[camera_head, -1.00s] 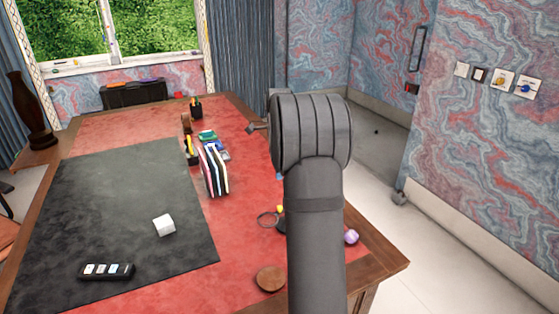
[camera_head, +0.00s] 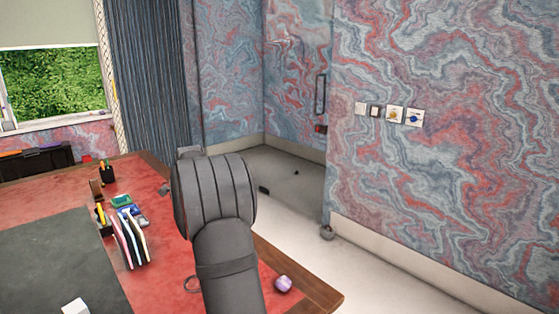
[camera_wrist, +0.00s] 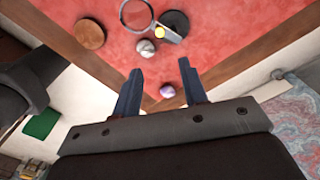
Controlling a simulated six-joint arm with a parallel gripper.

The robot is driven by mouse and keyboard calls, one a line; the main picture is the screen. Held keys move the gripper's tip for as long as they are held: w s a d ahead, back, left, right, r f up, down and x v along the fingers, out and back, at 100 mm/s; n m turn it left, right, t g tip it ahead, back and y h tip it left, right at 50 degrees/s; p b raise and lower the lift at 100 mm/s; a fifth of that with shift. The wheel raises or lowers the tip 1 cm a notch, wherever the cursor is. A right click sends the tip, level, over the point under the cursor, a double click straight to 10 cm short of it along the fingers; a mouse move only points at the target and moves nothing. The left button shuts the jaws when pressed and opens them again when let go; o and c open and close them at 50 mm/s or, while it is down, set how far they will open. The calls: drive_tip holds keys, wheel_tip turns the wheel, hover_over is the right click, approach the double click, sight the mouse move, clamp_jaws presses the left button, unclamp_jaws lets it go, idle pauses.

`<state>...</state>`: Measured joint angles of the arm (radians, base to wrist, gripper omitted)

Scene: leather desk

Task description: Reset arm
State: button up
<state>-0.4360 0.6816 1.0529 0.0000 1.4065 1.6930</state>
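My arm rises in front of the desk in the head view, and the arm hides most of my gripper there. In the wrist view my gripper (camera_wrist: 162,92) has its two fingers spread apart with nothing between them. It hangs over the corner of the red leather desk (camera_wrist: 215,30).
A magnifying glass (camera_wrist: 168,34), a dark round object (camera_wrist: 175,22) and a round wooden disc (camera_wrist: 90,34) lie on the desk. Upright books (camera_head: 130,240), a pen holder (camera_head: 107,173) and a white cube (camera_head: 75,307) are to the left. Open floor (camera_head: 290,225) lies right of the desk.

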wheel_tip(320, 180, down, 15)
drive_tip(key=shift+f, duration=0.1)
idle(0.3)
wheel_tip(320, 180, up, 17)
wheel_tip(320, 180, down, 17)
drive_tip(key=shift+r, duration=0.1)
drive_tip(key=shift+s+d+n, duration=0.15)
drive_tip(key=shift+d+n, duration=0.3)
drive_tip(key=shift+n, duration=0.75)
drive_tip(key=shift+s+d+n, duration=0.1)
drive_tip(key=shift+d+n, duration=0.3)
drive_tip(key=shift+n, duration=0.8)
